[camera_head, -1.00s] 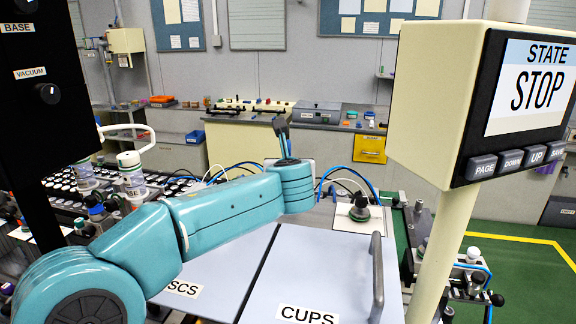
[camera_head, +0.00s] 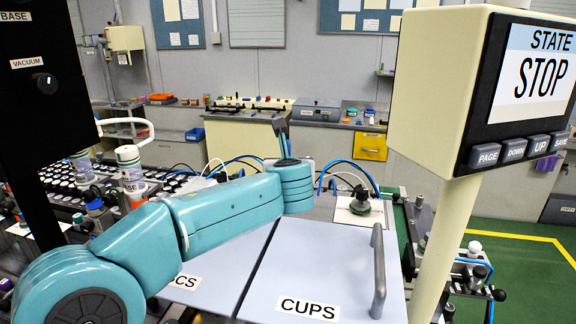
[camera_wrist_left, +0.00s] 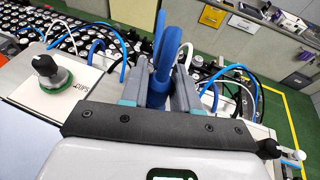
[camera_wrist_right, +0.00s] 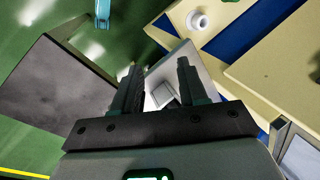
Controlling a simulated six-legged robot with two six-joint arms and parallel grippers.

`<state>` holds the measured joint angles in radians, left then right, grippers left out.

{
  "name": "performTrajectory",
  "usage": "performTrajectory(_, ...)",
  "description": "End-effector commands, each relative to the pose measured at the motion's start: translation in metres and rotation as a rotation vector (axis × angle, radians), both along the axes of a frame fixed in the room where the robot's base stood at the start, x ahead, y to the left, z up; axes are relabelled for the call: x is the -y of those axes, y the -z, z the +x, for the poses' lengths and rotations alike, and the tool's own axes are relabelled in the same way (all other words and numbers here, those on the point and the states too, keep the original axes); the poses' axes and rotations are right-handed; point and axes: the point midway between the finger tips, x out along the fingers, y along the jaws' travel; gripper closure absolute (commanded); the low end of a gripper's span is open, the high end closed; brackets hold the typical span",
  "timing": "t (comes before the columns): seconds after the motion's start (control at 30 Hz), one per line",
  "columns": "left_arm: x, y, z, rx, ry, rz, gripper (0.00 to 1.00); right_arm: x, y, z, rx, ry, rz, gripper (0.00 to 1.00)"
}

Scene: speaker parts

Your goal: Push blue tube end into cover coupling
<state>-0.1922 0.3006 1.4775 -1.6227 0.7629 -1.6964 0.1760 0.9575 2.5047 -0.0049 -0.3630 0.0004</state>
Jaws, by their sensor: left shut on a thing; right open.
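My left gripper (camera_wrist_left: 160,88) is shut on a blue tube (camera_wrist_left: 163,58) in the left wrist view. The tube rises from between the fingers and bends over. In the head view my left gripper (camera_head: 283,140) is small and dark at the end of the teal arm, and blue tubing (camera_head: 350,164) curves just right of it. A black knob on a green ring (camera_head: 360,203) stands on a white plate right of the gripper; it also shows in the left wrist view (camera_wrist_left: 46,68). I cannot make out the cover coupling. My right gripper (camera_wrist_right: 157,75) is open and empty.
Lids marked CUPS (camera_head: 318,265) and DISCS lie in front, with a grey handle (camera_head: 378,270) standing up. The STATE panel (camera_head: 450,100) on its post blocks the right. A tray of several black and white parts (camera_head: 60,185) is at left. Green floor lies at far right.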

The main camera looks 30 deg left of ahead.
Motion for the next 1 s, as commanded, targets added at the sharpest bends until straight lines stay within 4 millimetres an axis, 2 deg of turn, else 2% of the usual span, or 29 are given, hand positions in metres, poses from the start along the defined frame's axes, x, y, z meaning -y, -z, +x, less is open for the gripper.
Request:
performTrajectory(0.57,0.0,0.016,0.0,0.0,0.0,0.0,1.0,0.0,0.014,0.0,0.0,0.0,0.0,0.57)
performTrajectory(0.6,0.0,0.014,0.0,0.0,0.0,0.0,0.57,0.0,0.012,0.0,0.0,0.0,0.0,0.57)
performTrajectory(0.67,0.0,0.014,0.0,0.0,0.0,0.0,0.4,0.0,0.012,0.0,0.0,0.0,0.0,0.57)
performTrajectory(1.0,0.002,0.013,-0.003,0.0,0.001,0.0,0.4,0.0,0.013,0.0,0.0,0.0,0.0,0.57)
